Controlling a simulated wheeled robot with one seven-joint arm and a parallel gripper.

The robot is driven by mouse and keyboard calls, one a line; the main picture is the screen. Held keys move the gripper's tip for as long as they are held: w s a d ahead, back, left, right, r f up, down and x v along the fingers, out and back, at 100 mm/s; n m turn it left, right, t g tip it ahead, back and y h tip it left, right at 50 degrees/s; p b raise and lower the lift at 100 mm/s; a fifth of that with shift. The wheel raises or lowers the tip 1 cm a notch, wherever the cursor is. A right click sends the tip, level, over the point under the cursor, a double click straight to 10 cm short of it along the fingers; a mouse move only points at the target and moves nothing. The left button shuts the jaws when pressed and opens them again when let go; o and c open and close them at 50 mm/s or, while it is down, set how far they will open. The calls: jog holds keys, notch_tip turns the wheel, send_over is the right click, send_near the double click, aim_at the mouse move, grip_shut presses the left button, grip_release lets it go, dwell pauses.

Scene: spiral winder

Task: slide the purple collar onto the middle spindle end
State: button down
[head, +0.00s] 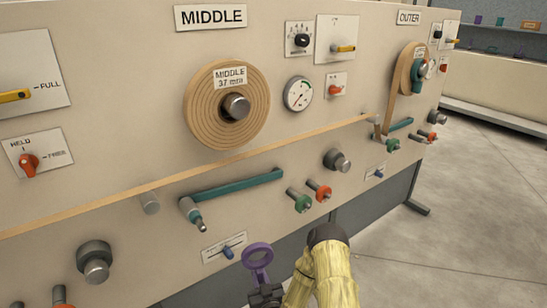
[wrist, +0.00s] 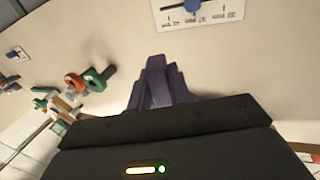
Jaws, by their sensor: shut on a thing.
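The purple collar (head: 257,256) is a ring with a short stem, seen low in the head view with its opening visible. My gripper (head: 264,289) is shut on its lower end and holds it in front of the panel's lower part. In the wrist view, purple collar parts (wrist: 155,82) show beyond the dark gripper body; the fingertips are hard to make out there.
A teal arm (head: 235,185) with a metal-tipped end sticks out between roll and collar. Green (head: 299,200) and red (head: 320,190) knobs and a dark knob (head: 337,160) project nearby. A tan strip (head: 110,196) crosses the panel. Open floor (head: 450,240) lies right.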

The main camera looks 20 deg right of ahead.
jog(key=shift+r, duration=0.1)
jog(key=s+d+r+n+y+p, duration=0.1)
jog(key=r+y+p, duration=0.1)
jog(key=r+p, duration=1)
jog(key=s+d+r+n+y+p, duration=0.1)
jog(key=s+d+r+n+p, duration=0.1)
jog(key=r+p, duration=1.1)
jog(key=s+d+r+n+y+p, duration=0.1)
jog(key=r+n+y+p, duration=0.1)
jog(key=r+p, duration=1)
notch_tip(320, 180, up, 10)
jog(key=shift+s+d+r+g+y, duration=0.15)
jog(key=shift+s+d+g+y, duration=0.15)
jog(key=shift+d+g, duration=0.1)
jog(key=shift+w+a+p, duration=0.1)
jog(key=shift+w+p, duration=0.1)
jog(key=shift+p, duration=0.1)
jog(key=shift+f+x, duration=0.5)
jog(key=shift+x, duration=2.65)
jog(key=s+a+f+m+h, duration=0.2)
jog(key=s+f+h, duration=0.3)
jog(key=s+f, duration=0.5)
notch_tip(320, 180, down, 3)
jog(key=shift+s+a+r+m+t+h+b, duration=0.2)
jog(key=shift+a+m+t+h+b, duration=0.15)
jog(key=shift+m, duration=0.45)
